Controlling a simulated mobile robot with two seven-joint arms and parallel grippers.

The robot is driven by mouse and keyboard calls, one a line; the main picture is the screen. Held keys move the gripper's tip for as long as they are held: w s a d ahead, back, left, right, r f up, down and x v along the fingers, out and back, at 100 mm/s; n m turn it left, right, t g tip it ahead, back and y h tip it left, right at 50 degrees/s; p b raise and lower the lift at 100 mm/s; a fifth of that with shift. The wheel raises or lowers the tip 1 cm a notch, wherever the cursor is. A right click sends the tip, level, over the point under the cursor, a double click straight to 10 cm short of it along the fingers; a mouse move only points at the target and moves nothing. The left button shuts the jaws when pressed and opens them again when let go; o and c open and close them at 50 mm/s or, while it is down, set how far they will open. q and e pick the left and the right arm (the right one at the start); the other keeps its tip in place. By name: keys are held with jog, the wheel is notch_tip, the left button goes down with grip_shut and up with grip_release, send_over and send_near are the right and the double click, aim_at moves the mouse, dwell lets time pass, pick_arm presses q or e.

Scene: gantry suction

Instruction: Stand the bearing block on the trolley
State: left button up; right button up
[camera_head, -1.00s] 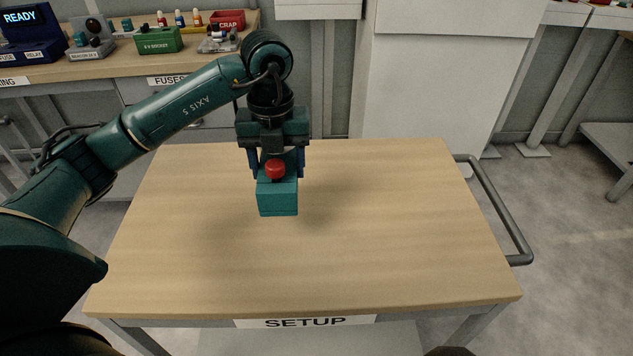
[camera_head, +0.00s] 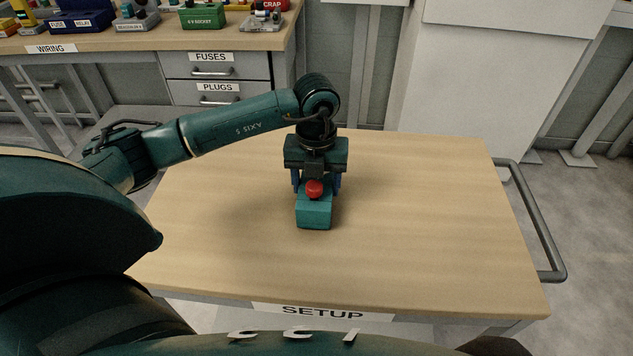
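The bearing block is a teal block with a red knob (camera_head: 314,212), near the middle of the trolley's wooden top (camera_head: 420,230). It is upright, and its shadow lies close to its base; it seems to touch the top or be just above it. My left gripper (camera_head: 316,184) comes down on it from above, its blue fingers on either side of the block's upper part, shut on it. The fingertips are partly hidden behind the block. My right gripper is not in view.
The trolley top is otherwise bare. Its front carries a SETUP label (camera_head: 323,312), and a grey handle (camera_head: 540,225) sticks out at the right. Behind at the left, a bench (camera_head: 150,38) holds several boxes above drawers. A pale cabinet (camera_head: 490,80) stands behind the trolley.

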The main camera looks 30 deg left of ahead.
pick_arm(q)
jog(key=shift+w+f, duration=0.1)
jog(key=shift+f, duration=0.05)
jog(key=shift+f, duration=0.1)
jog(key=o, duration=1)
jog(key=shift+f, duration=0.15)
jog(key=shift+c, duration=0.2)
jog(key=o, duration=0.5)
jog(key=shift+c, duration=0.2)
jog(key=shift+r, duration=0.35)
notch_tip(320, 180, up, 12)
jog(key=shift+f, duration=0.15)
